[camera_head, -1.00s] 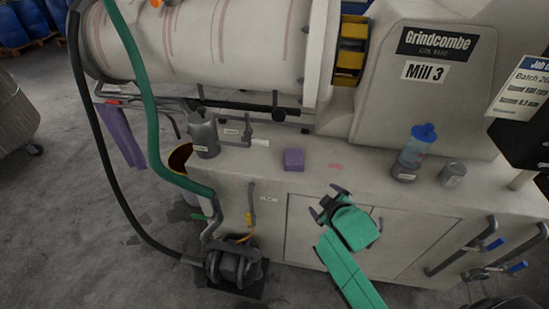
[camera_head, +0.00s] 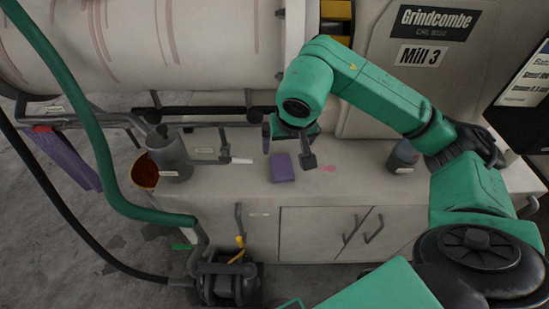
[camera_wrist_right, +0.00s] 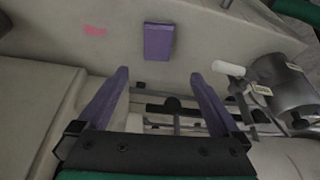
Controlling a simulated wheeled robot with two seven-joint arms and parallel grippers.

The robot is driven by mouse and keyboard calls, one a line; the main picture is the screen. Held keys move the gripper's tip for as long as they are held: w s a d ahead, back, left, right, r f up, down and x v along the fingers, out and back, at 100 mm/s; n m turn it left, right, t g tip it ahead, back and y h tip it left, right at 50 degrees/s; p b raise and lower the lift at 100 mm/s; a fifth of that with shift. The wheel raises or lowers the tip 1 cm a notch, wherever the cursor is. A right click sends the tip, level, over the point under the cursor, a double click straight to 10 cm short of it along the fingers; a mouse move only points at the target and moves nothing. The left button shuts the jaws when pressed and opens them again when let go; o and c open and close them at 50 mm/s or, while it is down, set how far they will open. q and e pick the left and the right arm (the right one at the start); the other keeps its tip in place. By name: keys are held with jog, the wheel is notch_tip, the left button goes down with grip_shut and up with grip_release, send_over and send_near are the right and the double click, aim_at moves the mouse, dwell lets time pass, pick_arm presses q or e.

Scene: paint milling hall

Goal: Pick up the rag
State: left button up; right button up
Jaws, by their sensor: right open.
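A small purple folded pad, which looks like the rag (camera_head: 283,168), lies on the grey bench top. In the right wrist view the rag (camera_wrist_right: 158,42) lies just beyond the fingertips, roughly centred between them. My right gripper (camera_head: 288,150) is open and empty, above the bench, pointing down. Its fingers are near the rag's far edge and right side in the head view. The wrist view shows the open fingers (camera_wrist_right: 160,76) with a clear gap and nothing between them. My left gripper is out of view.
A grey can (camera_head: 168,155) and a white-tipped lever stand left of the rag. The mill drum (camera_head: 150,45) overhangs the back. Purple cloth-like strips (camera_head: 68,160) hang at far left.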

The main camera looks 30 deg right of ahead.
jog(key=p, duration=0.2)
send_near(282, 165)
jog(key=shift+f, duration=0.6)
jog(key=p+x, duration=0.1)
jog(key=x, duration=0.6)
jog(key=shift+w+d+f+p, duration=0.1)
jog(key=shift+w+p, duration=0.2)
pick_arm(q)
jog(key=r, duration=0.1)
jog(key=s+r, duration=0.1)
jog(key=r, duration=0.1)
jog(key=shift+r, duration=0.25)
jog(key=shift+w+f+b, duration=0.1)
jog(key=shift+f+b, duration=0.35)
jog(key=shift+b, duration=0.05)
pick_arm(e)
jog(key=shift+f, duration=0.25)
jog(key=c, duration=1.2)
jog(key=shift+r, duration=0.15)
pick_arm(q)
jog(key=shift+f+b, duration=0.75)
pick_arm(e)
notch_tip(282, 165, up, 20)
jog(key=shift+r, duration=0.15)
